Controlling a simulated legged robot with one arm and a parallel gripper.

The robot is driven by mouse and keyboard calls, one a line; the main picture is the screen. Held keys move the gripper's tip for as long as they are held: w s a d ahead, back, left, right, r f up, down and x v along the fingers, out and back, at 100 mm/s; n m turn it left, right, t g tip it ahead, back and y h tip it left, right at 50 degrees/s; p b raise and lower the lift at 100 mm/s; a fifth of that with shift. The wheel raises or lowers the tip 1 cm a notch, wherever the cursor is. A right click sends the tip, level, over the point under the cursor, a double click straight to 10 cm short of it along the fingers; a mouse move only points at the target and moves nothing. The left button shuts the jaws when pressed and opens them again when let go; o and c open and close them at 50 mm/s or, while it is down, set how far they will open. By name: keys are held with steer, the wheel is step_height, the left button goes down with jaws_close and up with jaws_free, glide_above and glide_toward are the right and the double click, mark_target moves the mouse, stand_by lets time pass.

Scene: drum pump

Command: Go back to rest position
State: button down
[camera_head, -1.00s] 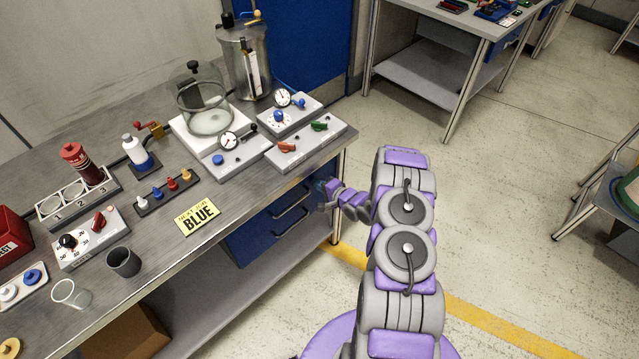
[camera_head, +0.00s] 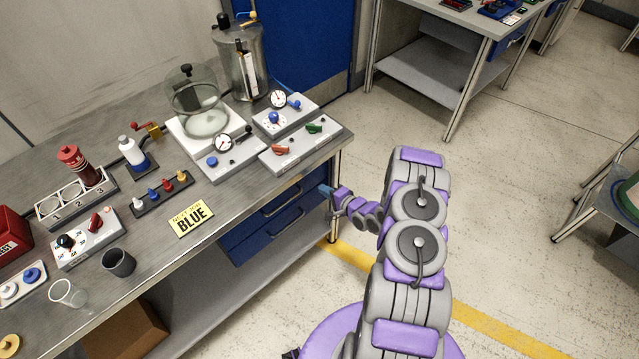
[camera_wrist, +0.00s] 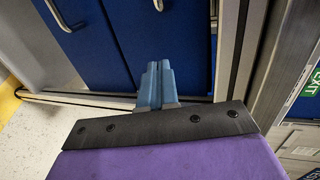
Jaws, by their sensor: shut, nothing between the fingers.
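My gripper (camera_head: 324,189) is at the end of my purple and grey arm, beside the front right corner of the workbench (camera_head: 190,250), below the bench top's level. In the wrist view my gripper's blue fingers (camera_wrist: 158,72) are together and hold nothing. They point toward the blue drawer fronts (camera_wrist: 160,35) under the bench. In the head view the fingertips are small, and I cannot tell whether they touch the drawer unit.
The bench holds a glass bell jar (camera_head: 200,115), a metal drum (camera_head: 240,60), control boxes (camera_head: 300,145), a yellow BLUE sign (camera_head: 191,218) and a dark cup (camera_head: 118,262). Another table (camera_head: 440,75) stands behind. Open floor (camera_head: 540,210) lies right of my arm.

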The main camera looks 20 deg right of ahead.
steer(key=s+a+r+p, duration=0.1)
steer(key=s+r, duration=0.2)
steer(key=s, duration=0.4)
steer(key=w+d+r+n+g+h, duration=0.3)
steer(key=d+r+n+g+h, duration=0.35)
steer(key=r, duration=0.55)
steer(key=s+a+r+n+g, duration=0.35)
steer(key=s+r, duration=0.45)
steer(key=r, duration=0.5)
steer(key=s+a+r+n+g, duration=0.1)
steer(key=s+a+r, duration=0.3)
steer(key=s, duration=0.6)
steer(key=s+a+r+n+g+y, duration=0.1)
steer(key=s+a+r+g, duration=0.1)
steer(key=s+a+r, duration=0.3)
steer(key=s+a+r+n+g, duration=0.2)
steer(key=s+a+r, duration=0.3)
steer(key=s+a, duration=0.4)
steer(key=s, duration=0.7)
steer(key=shift+s+r, duration=0.2)
steer(key=shift+s, duration=0.05)
